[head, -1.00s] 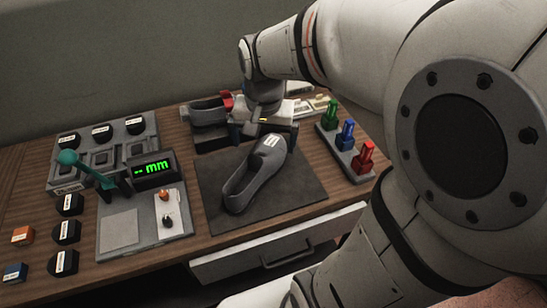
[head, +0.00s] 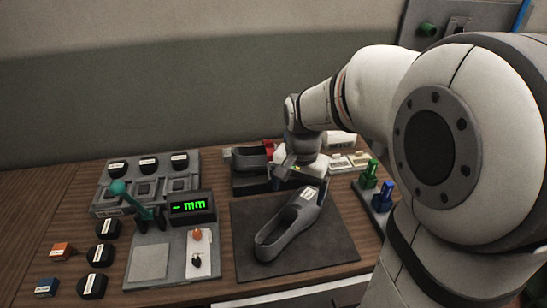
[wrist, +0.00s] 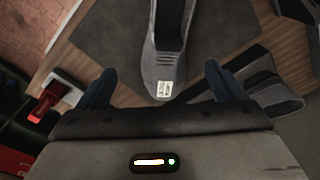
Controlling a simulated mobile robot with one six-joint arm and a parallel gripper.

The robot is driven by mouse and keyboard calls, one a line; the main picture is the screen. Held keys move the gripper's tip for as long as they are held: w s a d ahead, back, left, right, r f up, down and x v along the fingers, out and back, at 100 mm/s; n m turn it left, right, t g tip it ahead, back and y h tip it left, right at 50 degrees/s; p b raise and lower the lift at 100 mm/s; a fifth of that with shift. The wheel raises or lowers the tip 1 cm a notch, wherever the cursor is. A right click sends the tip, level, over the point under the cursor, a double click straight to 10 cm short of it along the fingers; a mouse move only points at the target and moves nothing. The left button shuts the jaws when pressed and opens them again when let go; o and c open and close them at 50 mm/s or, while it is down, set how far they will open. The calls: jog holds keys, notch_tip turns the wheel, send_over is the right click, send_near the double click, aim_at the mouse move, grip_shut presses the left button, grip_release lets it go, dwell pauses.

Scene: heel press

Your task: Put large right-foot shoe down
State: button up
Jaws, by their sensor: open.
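Which foot the shoe fits is not readable.
Another grey shoe (head: 250,158) sits in a dark holder behind the mat. A rack with green and blue pegs (head: 386,193) stands at the right. At the left are a teal-handled lever (head: 119,188), a green display (head: 191,206) and several black labelled blocks.

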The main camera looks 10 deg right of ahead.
aim_at(293, 206)
jog(key=w+f+m, duration=0.1)
jog(key=w, duration=0.2)
jog(key=shift+d+f+m+g, duration=0.15)
jog(key=shift+f+m+g, duration=0.15)
jog(key=shift+f+m, duration=0.1)
jog(key=f, duration=0.4)
jog(key=s+f+p, duration=0.1)
jog(key=f, duration=0.2)
jog(key=shift+a, duration=0.25)
jog(key=shift+f, duration=0.4)
jog(key=shift+r, duration=0.15)
grip_shut()
